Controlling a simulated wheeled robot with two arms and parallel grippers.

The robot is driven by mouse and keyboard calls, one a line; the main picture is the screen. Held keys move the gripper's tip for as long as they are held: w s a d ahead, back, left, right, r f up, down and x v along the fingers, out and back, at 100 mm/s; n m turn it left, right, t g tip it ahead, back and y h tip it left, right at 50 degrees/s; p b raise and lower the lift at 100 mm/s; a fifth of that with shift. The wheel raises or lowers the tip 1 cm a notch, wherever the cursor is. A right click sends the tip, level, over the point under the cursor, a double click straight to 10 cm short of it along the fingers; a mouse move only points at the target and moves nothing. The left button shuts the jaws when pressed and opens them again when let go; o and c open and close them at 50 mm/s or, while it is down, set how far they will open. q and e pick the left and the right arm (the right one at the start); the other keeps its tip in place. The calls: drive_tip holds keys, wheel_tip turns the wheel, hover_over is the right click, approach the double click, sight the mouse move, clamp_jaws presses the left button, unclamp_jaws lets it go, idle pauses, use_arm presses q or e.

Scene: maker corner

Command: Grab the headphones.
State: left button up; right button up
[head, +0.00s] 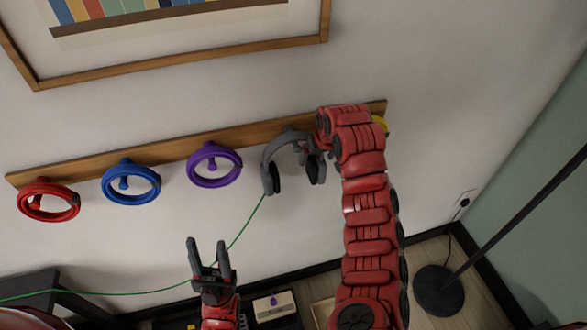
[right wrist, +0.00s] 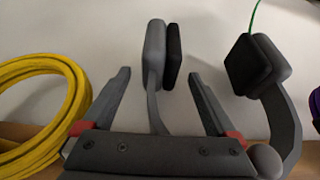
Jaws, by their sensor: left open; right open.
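The grey headphones (head: 271,165) hang from the wooden wall rail, with dark pads on both ear cups. A green cable (head: 246,230) runs down from the left cup. My right gripper (head: 309,153) is open at the right side of the headphones, partly hidden by its own wrist. In the right wrist view, the headphones (right wrist: 154,55) have one cup and its arm between my open right fingers (right wrist: 158,78), with a gap showing on each side. The other cup is outside the fingers, to the right. My left gripper (head: 208,246) is open and empty, low and left of the headphones.
Red (head: 48,201), blue (head: 131,183) and purple (head: 214,164) rings hang on the rail (head: 80,170) left of the headphones. A yellow coil (right wrist: 40,95) hangs close beside my right gripper. A lamp stand (head: 439,290) is on the floor at right.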

clamp_jaws()
idle(0.3)
